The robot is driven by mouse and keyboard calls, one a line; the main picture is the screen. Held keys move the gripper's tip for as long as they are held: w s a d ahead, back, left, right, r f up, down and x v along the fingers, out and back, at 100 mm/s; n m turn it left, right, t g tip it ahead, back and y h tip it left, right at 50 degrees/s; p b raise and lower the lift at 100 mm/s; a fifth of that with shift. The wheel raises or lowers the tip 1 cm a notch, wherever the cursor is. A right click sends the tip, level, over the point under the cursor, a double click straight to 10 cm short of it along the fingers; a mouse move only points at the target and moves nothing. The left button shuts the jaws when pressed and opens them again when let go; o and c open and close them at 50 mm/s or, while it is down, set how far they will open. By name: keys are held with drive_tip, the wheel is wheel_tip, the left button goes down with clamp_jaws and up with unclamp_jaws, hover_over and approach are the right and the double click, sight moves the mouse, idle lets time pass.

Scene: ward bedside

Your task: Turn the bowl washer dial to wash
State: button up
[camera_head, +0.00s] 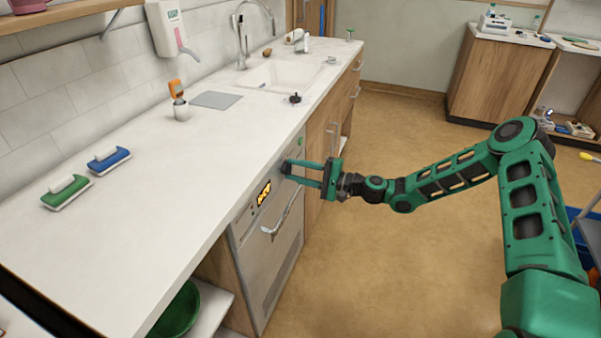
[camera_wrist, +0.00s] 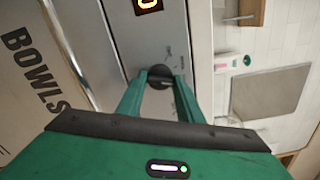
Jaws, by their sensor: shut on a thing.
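The bowl washer (camera_head: 270,235) is a grey front panel under the counter, with a lit orange display (camera_head: 264,193) and a bar handle. Its dark round dial (camera_wrist: 160,74) shows in the wrist view between my fingertips. The word BOWLS stands on the door at the left of that view. My green gripper (camera_head: 288,172) reaches the washer's upper front from the right in the head view. Its fingers are shut on the dial, one on each side. The dial's markings and the setting it points to cannot be read, and in the head view my fingers largely hide it.
The white counter (camera_head: 150,225) runs above the washer, with green and blue brushes (camera_head: 109,158), a brush in a cup (camera_head: 180,105) and a sink (camera_head: 285,72). A green bowl (camera_head: 178,310) sits on a shelf left of the washer. The floor (camera_head: 385,260) in front is clear.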

drive_tip(key=shift+s+a+f, duration=0.2)
drive_tip(key=shift+s+a, duration=0.1)
drive_tip(key=shift+s, duration=0.05)
drive_tip(key=o, duration=1.1)
drive_tip(key=shift+c, duration=0.2)
drive_tip(key=shift+w+d, duration=0.1)
drive_tip(key=shift+w, duration=0.05)
drive_tip(key=shift+r, duration=0.1)
drive_tip(key=v, duration=1)
drive_tip(key=shift+d, duration=0.4)
